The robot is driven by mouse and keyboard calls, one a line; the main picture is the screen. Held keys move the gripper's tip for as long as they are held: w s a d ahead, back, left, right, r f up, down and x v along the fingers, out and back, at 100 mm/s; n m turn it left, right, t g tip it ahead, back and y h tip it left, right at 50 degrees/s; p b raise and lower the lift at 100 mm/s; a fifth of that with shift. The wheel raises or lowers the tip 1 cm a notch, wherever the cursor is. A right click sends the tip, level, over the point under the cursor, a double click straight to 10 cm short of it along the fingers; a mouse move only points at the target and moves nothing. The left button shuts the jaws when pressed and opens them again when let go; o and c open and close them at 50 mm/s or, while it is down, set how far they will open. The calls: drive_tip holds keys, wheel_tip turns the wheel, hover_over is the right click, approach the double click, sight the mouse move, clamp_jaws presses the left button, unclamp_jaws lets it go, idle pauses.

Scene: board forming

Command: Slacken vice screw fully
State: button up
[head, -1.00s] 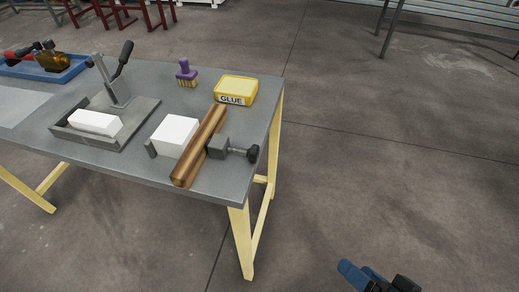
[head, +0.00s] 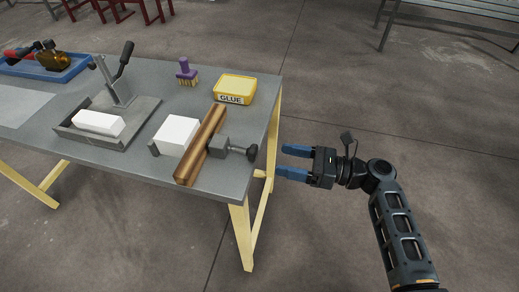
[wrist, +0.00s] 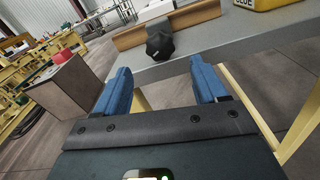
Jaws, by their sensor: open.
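The vice screw's dark knob (head: 251,153) sticks out to the right from the grey vice block (head: 218,147) near the table's right edge. A brown wooden bar (head: 203,146) lies between that block and a white block (head: 177,134). My gripper (head: 283,163) is open and empty, right of the table, its blue fingers pointing left toward the knob. In the wrist view the knob (wrist: 159,46) is ahead, beyond and between the two blue fingertips (wrist: 158,80), with a gap. The screw shaft behind the knob is hidden in the wrist view.
The yellow glue box (head: 235,89) and a purple brush (head: 187,73) stand behind the vice on the grey table (head: 140,178). A press fixture (head: 118,108) with a white block is at left, a blue tray (head: 45,66) farther left.

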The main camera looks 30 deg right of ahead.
sight(257, 153)
drive_tip(key=x, duration=0.8)
drive_tip(key=shift+d+r+p, duration=0.1)
drive_tip(key=shift+r+p, duration=0.15)
drive_tip(key=shift+p, duration=0.1)
drive_tip(key=shift+c, duration=0.2)
drive_tip(key=c, duration=1)
drive_tip(key=shift+c, duration=0.2)
drive_tip(key=shift+n, duration=0.3)
drive_tip(key=n+b, duration=0.1)
drive_tip(key=n, duration=0.1)
drive_tip(key=shift+s+f+n, duration=0.1)
drive_tip(key=shift+n, duration=0.2)
drive_tip(key=shift+n+b, duration=0.5)
drive_tip(key=shift+n, duration=0.6)
